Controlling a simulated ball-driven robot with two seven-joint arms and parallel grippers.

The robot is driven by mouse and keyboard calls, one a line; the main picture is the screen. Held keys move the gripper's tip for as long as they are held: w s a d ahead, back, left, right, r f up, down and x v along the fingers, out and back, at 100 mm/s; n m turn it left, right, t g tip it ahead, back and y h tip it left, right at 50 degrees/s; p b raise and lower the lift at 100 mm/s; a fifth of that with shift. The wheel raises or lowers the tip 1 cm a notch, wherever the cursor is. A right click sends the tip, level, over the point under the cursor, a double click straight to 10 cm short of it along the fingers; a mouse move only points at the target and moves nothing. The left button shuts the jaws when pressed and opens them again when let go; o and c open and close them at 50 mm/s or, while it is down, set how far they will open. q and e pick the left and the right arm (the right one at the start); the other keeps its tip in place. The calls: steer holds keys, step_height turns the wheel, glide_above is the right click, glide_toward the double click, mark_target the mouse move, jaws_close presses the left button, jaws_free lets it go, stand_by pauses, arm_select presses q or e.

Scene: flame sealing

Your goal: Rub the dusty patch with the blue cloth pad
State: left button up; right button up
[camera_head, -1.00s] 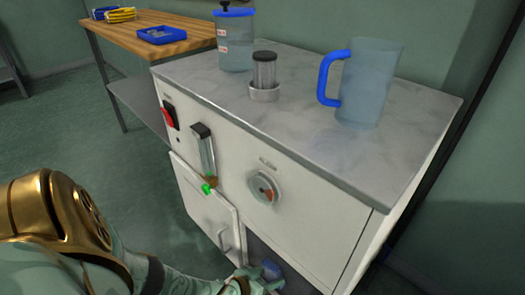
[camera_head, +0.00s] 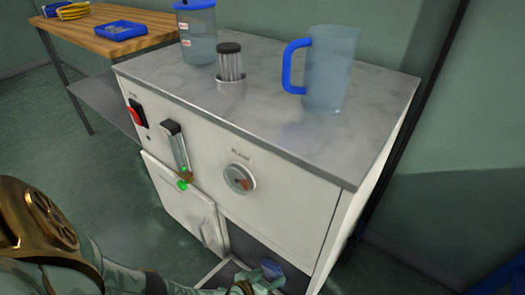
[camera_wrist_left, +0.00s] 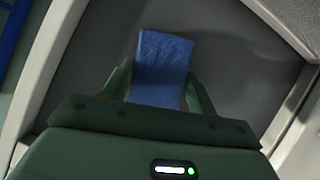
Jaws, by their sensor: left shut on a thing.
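My left gripper (camera_head: 262,277) is low at the front of the white cabinet, at the open bay under its front panel. It is shut on the blue cloth pad (camera_wrist_left: 164,58), which sticks out between the two green fingers in the left wrist view. The pad also shows as a small blue piece in the head view (camera_head: 272,267). In the left wrist view the pad is over the dark grey floor (camera_wrist_left: 235,65) of the bay. I cannot make out a clear dusty patch there; whether the pad touches the floor cannot be told. My right gripper is out of view.
The white cabinet (camera_head: 285,205) has an open door (camera_head: 185,205) left of the bay. On its marble top stand a blue-handled jug (camera_head: 330,70), a lidded container (camera_head: 198,40) and a small cylinder in a holder (camera_head: 231,65). A wooden table (camera_head: 150,28) stands behind left.

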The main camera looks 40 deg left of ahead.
arm_select(q)
steer(key=shift+s+a+b, duration=0.2)
steer(key=shift+a+b, duration=0.15)
steer(key=shift+a, duration=2.2)
steer(key=shift+s+a+b, duration=0.2)
steer(key=shift+a+b, duration=0.15)
steer(key=shift+a, duration=2.2)
steer(key=shift+s+a+b, duration=0.15)
steer(key=shift+a+b, duration=0.05)
steer(key=shift+a, duration=0.6)
steer(key=shift+s+a+b, duration=0.1)
steer(key=shift+a+b, duration=0.1)
steer(key=shift+a, duration=0.6)
steer(key=p, duration=0.1)
glide_toward(246, 248)
steer(key=shift+s+d+f, duration=0.15)
steer(key=shift+d+f, duration=0.05)
steer(key=shift+f, duration=0.35)
steer(key=shift+s+d+f, duration=0.15)
steer(key=shift+d+f, duration=0.05)
steer(key=shift+f, duration=0.35)
steer(key=shift+s+d+f, duration=0.15)
steer(key=shift+d+f, duration=0.05)
steer(key=shift+f, duration=0.3)
